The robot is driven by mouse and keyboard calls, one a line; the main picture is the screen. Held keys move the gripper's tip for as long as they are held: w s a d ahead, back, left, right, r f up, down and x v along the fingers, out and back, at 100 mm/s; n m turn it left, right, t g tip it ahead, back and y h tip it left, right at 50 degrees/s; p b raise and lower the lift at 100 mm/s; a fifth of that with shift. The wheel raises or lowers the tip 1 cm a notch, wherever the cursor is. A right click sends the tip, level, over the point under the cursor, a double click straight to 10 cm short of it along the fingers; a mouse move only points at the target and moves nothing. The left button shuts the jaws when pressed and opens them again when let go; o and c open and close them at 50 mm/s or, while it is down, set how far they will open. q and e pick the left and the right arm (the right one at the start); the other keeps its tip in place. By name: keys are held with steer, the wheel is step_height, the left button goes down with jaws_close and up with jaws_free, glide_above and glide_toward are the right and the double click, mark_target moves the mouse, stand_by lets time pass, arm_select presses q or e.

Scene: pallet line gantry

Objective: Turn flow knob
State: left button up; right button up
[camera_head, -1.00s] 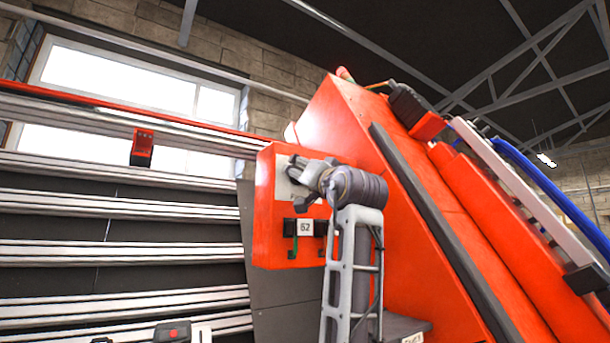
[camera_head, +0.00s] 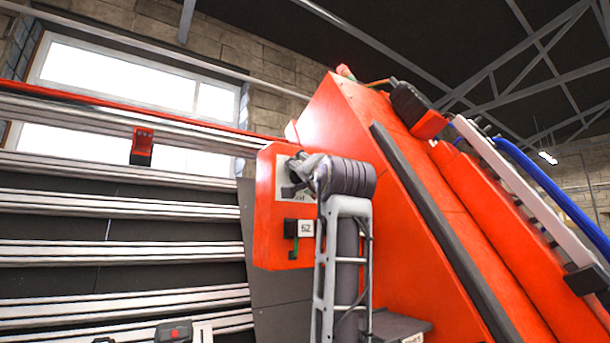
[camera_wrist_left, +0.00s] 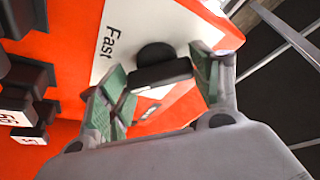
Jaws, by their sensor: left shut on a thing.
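The flow knob is a black knob with a raised bar (camera_wrist_left: 160,72), on a white panel marked "Fast" in the left wrist view. My left gripper (camera_wrist_left: 158,82) has its green-padded fingers on either side of the knob's bar and is shut on it. In the head view my left gripper (camera_head: 294,174) is at the upper face of the orange control box (camera_head: 268,225), and hides the knob there. My right gripper is in neither view.
Black connectors with white number labels (camera_wrist_left: 18,108) sit beside the panel. Below the gripper in the head view is a numbered label (camera_head: 305,228). A large sloping orange housing (camera_head: 335,115) stands right of the box; silver rails (camera_head: 120,205) run along the left.

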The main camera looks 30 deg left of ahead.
arm_select(q)
steer(key=o, duration=1)
steer(key=v, duration=1.2)
steer(key=shift+w, duration=0.1)
stand_by(0.4)
